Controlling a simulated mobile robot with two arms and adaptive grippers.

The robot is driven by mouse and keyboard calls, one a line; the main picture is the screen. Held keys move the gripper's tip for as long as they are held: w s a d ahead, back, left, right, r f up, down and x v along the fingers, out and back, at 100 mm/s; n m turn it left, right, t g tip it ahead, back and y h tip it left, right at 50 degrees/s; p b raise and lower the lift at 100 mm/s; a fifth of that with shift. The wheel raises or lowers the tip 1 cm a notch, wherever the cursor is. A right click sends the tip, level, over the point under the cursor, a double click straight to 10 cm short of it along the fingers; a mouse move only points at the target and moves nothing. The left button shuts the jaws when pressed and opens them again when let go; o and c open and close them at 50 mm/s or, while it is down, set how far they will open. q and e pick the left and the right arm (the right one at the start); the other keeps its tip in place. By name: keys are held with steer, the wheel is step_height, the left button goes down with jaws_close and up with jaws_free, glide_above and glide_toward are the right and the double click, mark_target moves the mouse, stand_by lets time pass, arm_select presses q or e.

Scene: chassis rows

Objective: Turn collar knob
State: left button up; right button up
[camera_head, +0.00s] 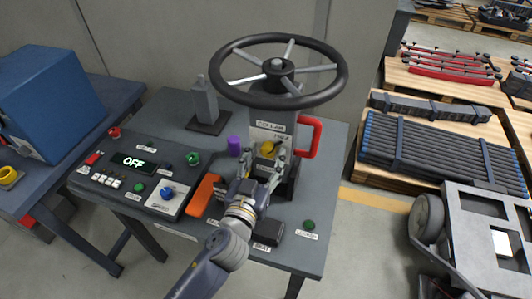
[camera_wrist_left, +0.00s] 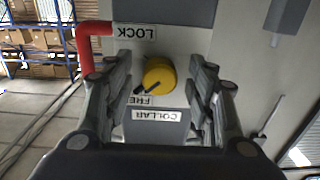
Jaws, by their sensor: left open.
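The collar knob (camera_head: 267,147) is a round yellow knob on the front of the grey column below the steering wheel. In the left wrist view the yellow knob (camera_wrist_left: 158,76) shows a dark pointer, near the label ending in "FREE", which is partly hidden. A "LOCK" label (camera_wrist_left: 135,31) and a "COLLAR" label (camera_wrist_left: 155,115) are beside it. My left gripper (camera_head: 266,165) is open in front of the column. In the left wrist view its fingers (camera_wrist_left: 157,90) stand on both sides of the knob, with visible gaps. My right gripper is not in view.
A black steering wheel (camera_head: 280,70) overhangs the column. A red handle (camera_head: 311,137) sticks out at the column's right. A control box (camera_head: 135,165) reading "OFF", an orange bar (camera_head: 203,195) and a purple cylinder (camera_head: 234,146) are to the left. A green button (camera_head: 309,225) sits front right.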

arm_select(q)
steer(key=shift+w+d, duration=0.1)
steer(key=shift+w, duration=0.2)
steer(key=c, duration=1.1)
steer(key=shift+o, duration=0.2)
